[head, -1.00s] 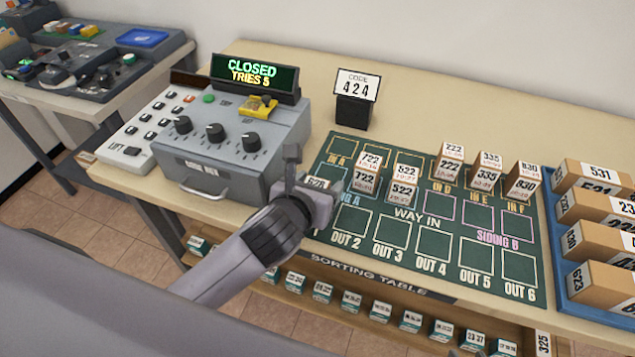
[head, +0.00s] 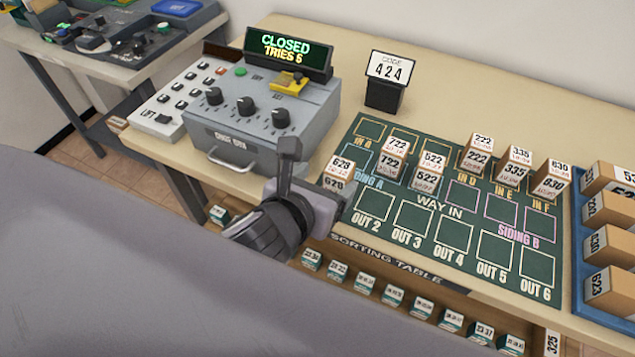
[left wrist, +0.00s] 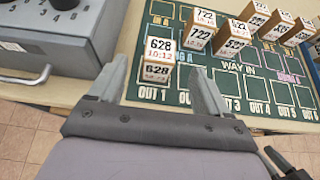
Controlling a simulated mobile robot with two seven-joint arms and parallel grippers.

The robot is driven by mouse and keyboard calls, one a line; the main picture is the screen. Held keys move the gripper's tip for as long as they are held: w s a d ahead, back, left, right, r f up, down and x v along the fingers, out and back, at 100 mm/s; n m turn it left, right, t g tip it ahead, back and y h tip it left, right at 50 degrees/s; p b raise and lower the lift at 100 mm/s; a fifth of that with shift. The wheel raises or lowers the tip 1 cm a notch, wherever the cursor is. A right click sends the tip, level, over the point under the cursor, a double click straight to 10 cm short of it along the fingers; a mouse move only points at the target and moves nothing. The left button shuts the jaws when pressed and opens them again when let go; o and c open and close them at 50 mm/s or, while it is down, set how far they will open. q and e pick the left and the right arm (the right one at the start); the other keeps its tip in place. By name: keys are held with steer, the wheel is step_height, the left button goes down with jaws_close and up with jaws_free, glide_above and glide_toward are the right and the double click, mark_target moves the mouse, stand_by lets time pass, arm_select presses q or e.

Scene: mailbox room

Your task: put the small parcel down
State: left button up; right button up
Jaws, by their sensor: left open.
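The small parcel marked 628 (left wrist: 158,58) stands upright on the green sorting mat (left wrist: 235,112), directly above the OUT 1 label in the left wrist view. In the head view the parcel (head: 340,170) shows behind my left gripper (head: 312,185), which hides its lower part. My left gripper (left wrist: 155,88) is open, its two fingers apart at the parcel's left and right. A gap shows between each finger and the parcel in the left wrist view.
Several other small parcels (head: 427,172) stand on the mat to the right. A grey control box (head: 265,125) with knobs is close on the left. A code sign (head: 386,80) stands behind the mat. A blue tray (head: 583,255) with larger boxes is at the right.

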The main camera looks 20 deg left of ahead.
arm_select(q)
steer(key=shift+v, duration=1.2)
steer(key=shift+f, duration=0.1)
steer(key=s+a+f+n+g, duration=0.45)
steer(key=s+f+n, duration=0.2)
steer(key=n, duration=1.05)
steer(key=s+a+f+n+g, duration=0.45)
steer(key=s+f+n, duration=0.2)
steer(key=n, duration=1.05)
steer(key=w+d+f+t+h, duration=0.1)
steer(key=w+d+f+t, duration=0.1)
steer(key=w+f+t, duration=0.4)
step_height(320, 180, down, 3)
steer(key=shift+d+r+t+h, duration=0.15)
steer(key=shift+d+t+h, duration=0.25)
steer(key=shift+t, duration=0.3)
